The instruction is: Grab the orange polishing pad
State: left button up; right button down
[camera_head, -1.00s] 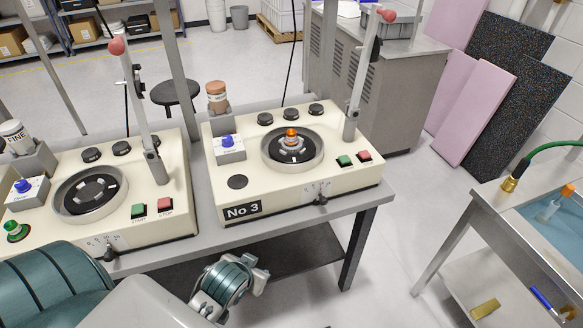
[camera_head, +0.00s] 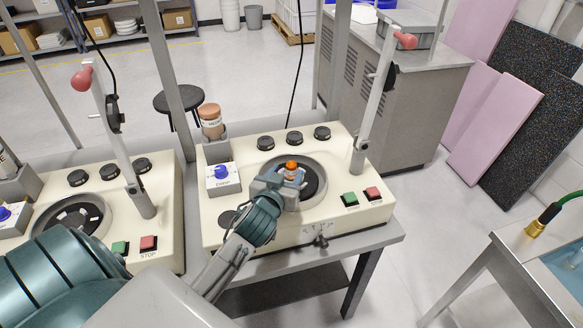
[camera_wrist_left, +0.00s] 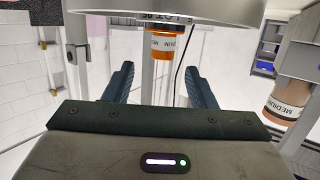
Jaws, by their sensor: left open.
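The orange polishing pad (camera_head: 291,165), a small orange-topped piece with a pale band, stands in the round basin of the right-hand machine (camera_head: 375,205). It also shows in the left wrist view as an orange piece with a white label (camera_wrist_left: 166,45), between the finger lines and beyond the fingertips. My left gripper (camera_head: 281,178) is over the near side of the basin, its fingers spread and empty. In the left wrist view the two dark fingers (camera_wrist_left: 160,76) stand apart. My gripper hides part of the basin and the lower pad. My right gripper is not in view.
A brown-orange labelled jar (camera_head: 211,122) stands on a holder at the machine's back left. A lever with a red knob (camera_head: 405,40) rises right of the basin. Green (camera_head: 349,199) and red (camera_head: 373,193) buttons sit at front right. A second machine (camera_head: 160,190) stands left.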

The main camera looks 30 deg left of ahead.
aim_at(293, 163)
pick_arm(q)
jog(key=p+x, duration=0.2)
jog(key=x, duration=0.3)
jog(key=shift+a, duration=0.15)
jog(key=shift+w+f, duration=0.2)
jog(key=shift+w, duration=0.15)
jog(key=shift+w+a+f, duration=0.1)
jog(key=c, duration=1.1)
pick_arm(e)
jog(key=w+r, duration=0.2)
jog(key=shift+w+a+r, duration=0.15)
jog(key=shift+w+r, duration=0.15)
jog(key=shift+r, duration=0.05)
